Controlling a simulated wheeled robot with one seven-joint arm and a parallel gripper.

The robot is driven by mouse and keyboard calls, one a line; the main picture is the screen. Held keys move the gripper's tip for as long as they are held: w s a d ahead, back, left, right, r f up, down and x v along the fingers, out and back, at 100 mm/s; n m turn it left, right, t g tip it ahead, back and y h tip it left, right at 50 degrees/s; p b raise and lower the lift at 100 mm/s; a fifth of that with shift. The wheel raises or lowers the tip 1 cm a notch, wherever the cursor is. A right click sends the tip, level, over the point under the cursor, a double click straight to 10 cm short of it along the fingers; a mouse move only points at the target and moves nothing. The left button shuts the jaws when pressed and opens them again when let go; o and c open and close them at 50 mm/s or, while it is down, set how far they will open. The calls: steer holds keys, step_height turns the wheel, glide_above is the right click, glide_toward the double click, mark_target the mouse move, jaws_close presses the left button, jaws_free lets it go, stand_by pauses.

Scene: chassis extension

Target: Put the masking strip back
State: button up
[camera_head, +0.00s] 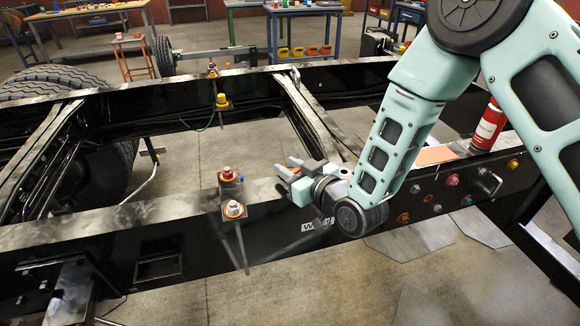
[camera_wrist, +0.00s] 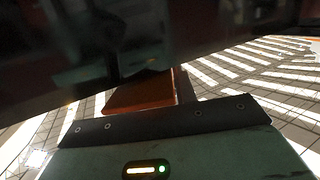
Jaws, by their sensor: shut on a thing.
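A large dark surface (camera_wrist: 120,50) crosses the top of that view and hides what lies beyond. A flat tan-orange sheet (camera_head: 437,155) lies on the rail top to the right.
The black near rail (camera_head: 130,215) runs across the view. A red canister (camera_head: 488,127) stands on the rail at right. Floor shows between the rails.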

steer(key=shift+f, duration=0.15)
steer(key=o, duration=0.9)
steer(key=shift+o, duration=0.2)
